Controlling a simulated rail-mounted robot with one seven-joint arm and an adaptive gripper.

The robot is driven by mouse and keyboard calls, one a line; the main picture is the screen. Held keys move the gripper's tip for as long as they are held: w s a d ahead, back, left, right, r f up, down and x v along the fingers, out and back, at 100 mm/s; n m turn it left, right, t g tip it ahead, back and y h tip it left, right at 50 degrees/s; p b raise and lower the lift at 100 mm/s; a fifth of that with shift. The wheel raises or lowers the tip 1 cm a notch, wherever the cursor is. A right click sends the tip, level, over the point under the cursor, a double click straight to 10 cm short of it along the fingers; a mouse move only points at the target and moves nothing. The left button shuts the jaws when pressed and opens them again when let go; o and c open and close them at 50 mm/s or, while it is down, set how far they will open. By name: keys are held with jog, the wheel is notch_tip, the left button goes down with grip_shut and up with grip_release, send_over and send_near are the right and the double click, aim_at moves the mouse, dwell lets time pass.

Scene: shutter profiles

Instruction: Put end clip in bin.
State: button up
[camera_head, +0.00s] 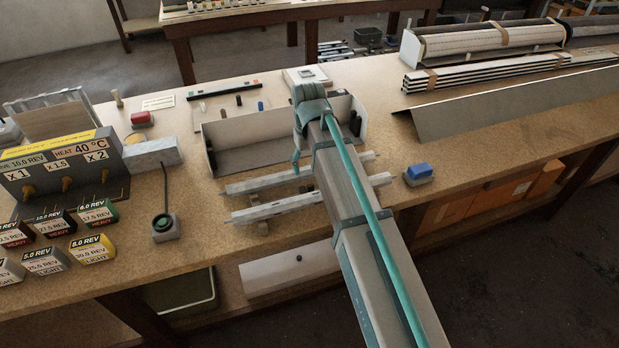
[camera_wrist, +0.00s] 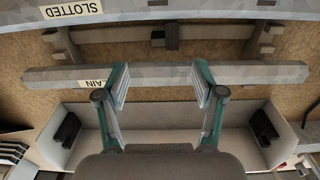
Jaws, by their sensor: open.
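My gripper (camera_wrist: 160,88) is open and empty in the wrist view. Its fingers reach from the tray toward the profile bar labelled PLAIN (camera_wrist: 155,76). In the head view my arm hides most of the gripper. A long pale open tray (camera_head: 262,128) lies beneath it; this may be the bin. It also shows in the wrist view (camera_wrist: 88,160). A black block (camera_wrist: 65,131) sits at one end wall of the tray and another (camera_wrist: 264,127) at the other. I cannot tell whether either is the end clip.
A bar labelled SLOTTED (camera_wrist: 170,12) lies parallel to the PLAIN one. A board (camera_head: 232,105) with small dark and blue pegs lies behind the tray. A blue-topped block (camera_head: 418,173) stands right, a heater box (camera_head: 65,165) left. Long slats (camera_head: 480,72) lie back right.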

notch_tip(320, 180, up, 3)
jog(key=shift+r+b, duration=0.2)
jog(key=shift+b, duration=0.1)
jog(key=shift+r, duration=0.25)
jog(key=shift+c, duration=0.5)
jog(key=shift+r, duration=0.25)
jog(key=c, duration=0.7)
